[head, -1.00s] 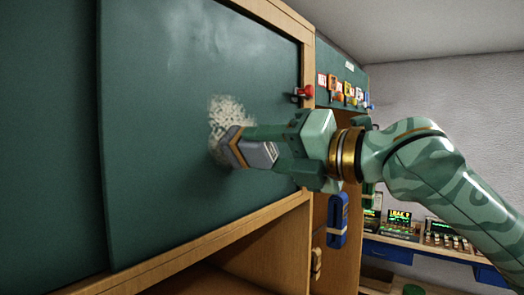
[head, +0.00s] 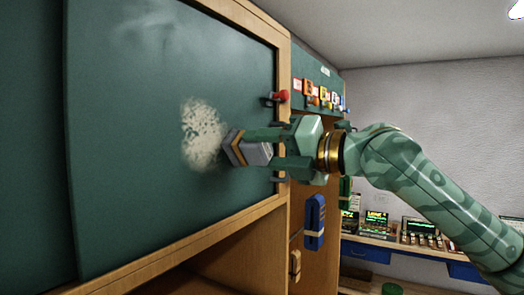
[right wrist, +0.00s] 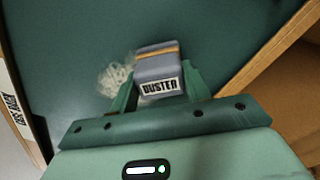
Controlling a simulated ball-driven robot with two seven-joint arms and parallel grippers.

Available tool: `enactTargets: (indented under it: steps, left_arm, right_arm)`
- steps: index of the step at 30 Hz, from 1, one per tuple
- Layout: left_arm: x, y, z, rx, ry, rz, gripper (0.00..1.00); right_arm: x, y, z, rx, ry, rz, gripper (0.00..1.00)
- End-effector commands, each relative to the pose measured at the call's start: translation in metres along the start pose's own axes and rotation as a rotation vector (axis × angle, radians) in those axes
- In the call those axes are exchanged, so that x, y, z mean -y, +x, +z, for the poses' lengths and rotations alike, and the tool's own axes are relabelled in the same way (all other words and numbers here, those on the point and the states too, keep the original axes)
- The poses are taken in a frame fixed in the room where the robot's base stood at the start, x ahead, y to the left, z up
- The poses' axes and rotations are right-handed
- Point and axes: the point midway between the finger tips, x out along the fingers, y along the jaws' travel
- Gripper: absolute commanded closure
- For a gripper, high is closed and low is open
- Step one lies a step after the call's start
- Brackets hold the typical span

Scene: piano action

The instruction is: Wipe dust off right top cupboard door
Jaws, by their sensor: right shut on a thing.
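The right top cupboard door (head: 120,150) is a dark green panel in a wooden frame. A pale speckled dust patch (head: 203,133) is on it, with a fainter whitish haze near the top. My right gripper (head: 262,150) is shut on a grey duster (head: 248,149) with an orange-brown band. The duster is at the door, just right of the dust patch; I cannot tell whether it touches. In the right wrist view the duster (right wrist: 158,68), labelled "DUSTER", sits between the fingers, with the dust patch (right wrist: 115,78) to its left. My left gripper is out of view.
A red knob (head: 282,96) sticks out at the frame's right edge. Small coloured items (head: 325,95) line the cupboard side, where a blue holder (head: 315,222) hangs lower. An open wooden compartment (head: 240,265) lies below. A desk with lit devices (head: 380,225) stands behind right.

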Motion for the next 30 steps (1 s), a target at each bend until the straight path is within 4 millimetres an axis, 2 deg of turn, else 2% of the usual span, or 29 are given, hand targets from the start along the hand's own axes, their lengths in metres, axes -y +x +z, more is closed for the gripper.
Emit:
enactTargets:
  steps: [8,18,26,30]
  left_arm:
    - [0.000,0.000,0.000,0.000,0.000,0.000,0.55]
    - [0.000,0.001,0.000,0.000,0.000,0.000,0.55]
    - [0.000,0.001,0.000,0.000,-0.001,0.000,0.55]
    - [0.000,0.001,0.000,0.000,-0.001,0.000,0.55]
  right_arm:
    - [-0.014,-0.002,0.010,0.001,-0.001,0.002,0.71]
    - [-0.034,-0.003,-0.014,-0.001,-0.003,0.003,0.71]
    - [-0.041,-0.003,-0.022,-0.001,-0.001,0.003,0.71]
    - [-0.050,-0.003,-0.033,-0.002,-0.002,0.002,0.71]
